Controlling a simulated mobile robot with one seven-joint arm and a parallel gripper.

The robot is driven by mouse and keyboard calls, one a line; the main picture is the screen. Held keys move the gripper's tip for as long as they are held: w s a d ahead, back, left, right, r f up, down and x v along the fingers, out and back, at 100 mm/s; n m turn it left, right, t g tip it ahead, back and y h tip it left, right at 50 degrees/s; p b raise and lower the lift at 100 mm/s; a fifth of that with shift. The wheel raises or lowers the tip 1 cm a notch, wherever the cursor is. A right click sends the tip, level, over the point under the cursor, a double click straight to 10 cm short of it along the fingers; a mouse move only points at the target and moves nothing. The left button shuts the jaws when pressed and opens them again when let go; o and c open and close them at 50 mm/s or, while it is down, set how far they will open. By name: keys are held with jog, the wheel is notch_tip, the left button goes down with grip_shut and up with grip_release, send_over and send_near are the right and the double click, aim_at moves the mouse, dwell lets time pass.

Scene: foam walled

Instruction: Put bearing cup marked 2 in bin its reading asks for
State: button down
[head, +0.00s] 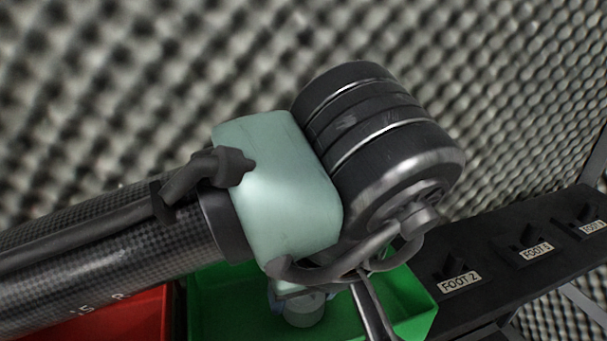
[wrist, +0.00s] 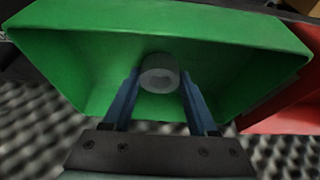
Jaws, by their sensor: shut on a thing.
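My gripper (wrist: 160,93) is shut on a grey bearing cup (wrist: 160,73), which sits between the two blue fingers in the wrist view. The cup is over or inside the green bin (wrist: 60,55); I cannot tell whether it touches the bin's floor. In the head view the cup (head: 305,312) shows just below my arm, in front of the green bin (head: 418,300). No mark on the cup can be read. Most of the gripper is hidden by my arm in the head view.
A red bin (head: 120,315) stands to the left of the green bin in the head view. To the right is a dark rack (head: 500,262) with labels FOOT 2, FOOT 3 and one partly legible. Foam walls (head: 100,80) stand behind.

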jog(key=shift+f, duration=0.4)
jog(key=shift+f, duration=0.15)
jog(key=shift+c, duration=0.9)
grip_release()
jog(key=b+v, duration=0.3)
jog(key=v, duration=0.9)
